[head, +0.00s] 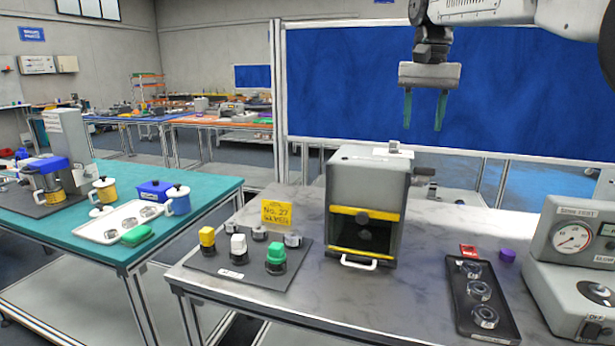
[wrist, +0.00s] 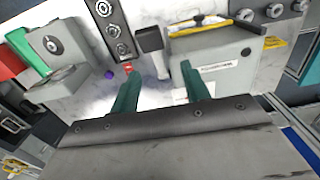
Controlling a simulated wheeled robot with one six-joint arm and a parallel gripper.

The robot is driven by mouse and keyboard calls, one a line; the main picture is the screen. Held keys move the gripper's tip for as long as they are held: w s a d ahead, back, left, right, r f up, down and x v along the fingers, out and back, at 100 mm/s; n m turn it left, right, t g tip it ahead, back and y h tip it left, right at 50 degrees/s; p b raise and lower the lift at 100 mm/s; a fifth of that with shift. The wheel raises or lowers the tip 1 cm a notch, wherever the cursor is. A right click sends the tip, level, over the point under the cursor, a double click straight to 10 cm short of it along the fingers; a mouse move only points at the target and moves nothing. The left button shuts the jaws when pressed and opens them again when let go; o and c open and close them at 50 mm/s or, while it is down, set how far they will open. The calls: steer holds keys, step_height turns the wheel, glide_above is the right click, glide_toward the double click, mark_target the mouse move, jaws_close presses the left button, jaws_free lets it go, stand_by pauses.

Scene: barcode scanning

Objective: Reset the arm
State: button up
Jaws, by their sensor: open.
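My gripper (head: 424,110) hangs from my arm at the upper right of the head view, fingers pointing down. Its two green fingers are apart with nothing between them. It is well above the table, in front of the blue panel and to the right of the grey box machine. The open fingers also show in the wrist view (wrist: 158,90), above the table and apart from everything on it.
A grey box machine (head: 366,186) with yellow bars stands on the marble-topped table (head: 420,280). A black tray (head: 463,318) with round metal parts lies right of it. A gauge unit (head: 572,275) stands far right. Several capped buttons sit on a grey board (head: 215,262) at left.

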steer(key=s+d+f+n, duration=0.1)
steer(key=s+f, duration=0.2)
steer(key=s, duration=0.7)
steer(key=s+d+f+n, duration=0.1)
steer(key=s+f, duration=0.2)
steer(key=s, duration=0.6)
steer(key=s+d+f+n+t, duration=0.1)
steer(key=s+f, duration=1.4)
steer(key=s, duration=0.3)
steer(key=shift+n, duration=0.4)
